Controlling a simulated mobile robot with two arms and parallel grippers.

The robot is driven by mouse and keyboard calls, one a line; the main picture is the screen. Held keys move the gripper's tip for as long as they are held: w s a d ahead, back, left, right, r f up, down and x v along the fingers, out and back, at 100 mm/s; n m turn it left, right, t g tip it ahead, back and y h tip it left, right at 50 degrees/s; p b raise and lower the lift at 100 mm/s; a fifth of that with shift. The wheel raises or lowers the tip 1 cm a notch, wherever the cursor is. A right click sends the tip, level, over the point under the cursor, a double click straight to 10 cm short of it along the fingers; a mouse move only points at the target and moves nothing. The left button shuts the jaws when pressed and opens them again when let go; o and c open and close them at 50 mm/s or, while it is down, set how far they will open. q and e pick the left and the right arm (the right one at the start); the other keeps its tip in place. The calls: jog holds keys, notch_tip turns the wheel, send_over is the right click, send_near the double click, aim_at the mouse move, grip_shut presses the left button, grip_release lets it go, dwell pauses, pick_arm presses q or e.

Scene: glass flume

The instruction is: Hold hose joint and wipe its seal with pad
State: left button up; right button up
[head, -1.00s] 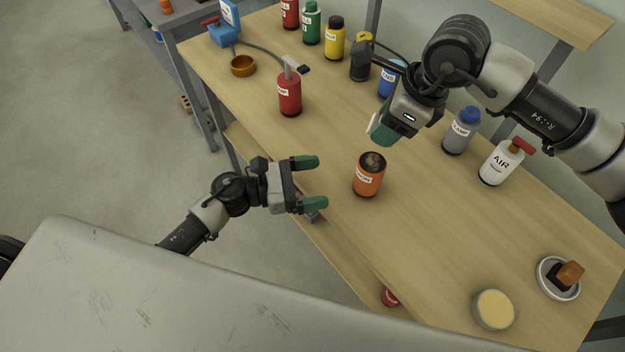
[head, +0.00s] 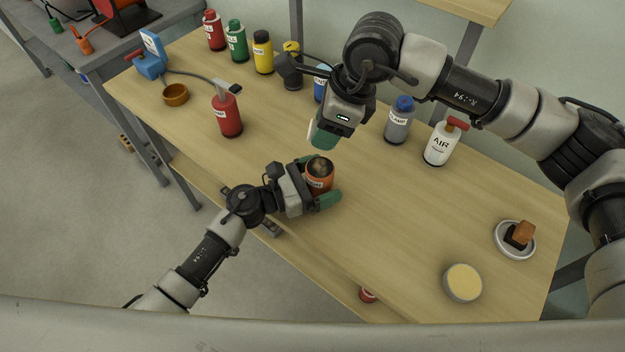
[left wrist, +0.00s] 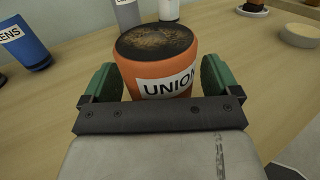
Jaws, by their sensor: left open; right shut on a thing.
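The hose joint is an orange cylinder labelled UNION (head: 319,178), upright on the bench, with a dark, dirty-looking top; it also shows in the left wrist view (left wrist: 160,75). My left gripper (head: 317,183) is open around it, one green finger on each side. In the left wrist view small gaps seem to show beside the fingers (left wrist: 160,88). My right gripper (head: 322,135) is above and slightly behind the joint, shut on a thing. Only a pale edge shows at its green fingertips, probably the pad (head: 312,132); the rest is hidden.
A grey bottle (head: 398,122) and a white AIR bottle (head: 439,146) stand behind right. A red bottle (head: 227,115) stands left. A round tin with a pale yellow top (head: 462,282) and a dish with a brown block (head: 503,246) are at the right. The bench between is clear.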

pick_arm(q)
jog(key=c, duration=1.1)
pick_arm(e)
jog(key=shift+s+d+r+m+h, duration=0.1)
jog(key=shift+s+r+m+h, duration=0.15)
jog(key=shift+m, duration=0.25)
jog(key=shift+r+m+h, duration=0.15)
jog(key=shift+m+h, duration=0.2)
jog(key=shift+m, duration=0.15)
jog(key=m, duration=0.2)
jog(key=r+h, duration=0.1)
jog(key=shift+s+d+m+t, duration=0.2)
jog(key=shift+s+m+t, duration=0.1)
jog(key=shift+m, duration=0.1)
jog(key=m, duration=0.1)
jog(key=r+m+h, duration=0.1)
jog(key=m+g, duration=0.1)
jog(key=m, duration=0.1)
jog(key=shift+s+d+r+h, duration=0.15)
jog(key=shift+s+d+h, duration=0.15)
jog(key=shift+d+h, duration=0.1)
jog(key=shift+f, duration=2.5)
jog(key=shift+r, duration=0.1)
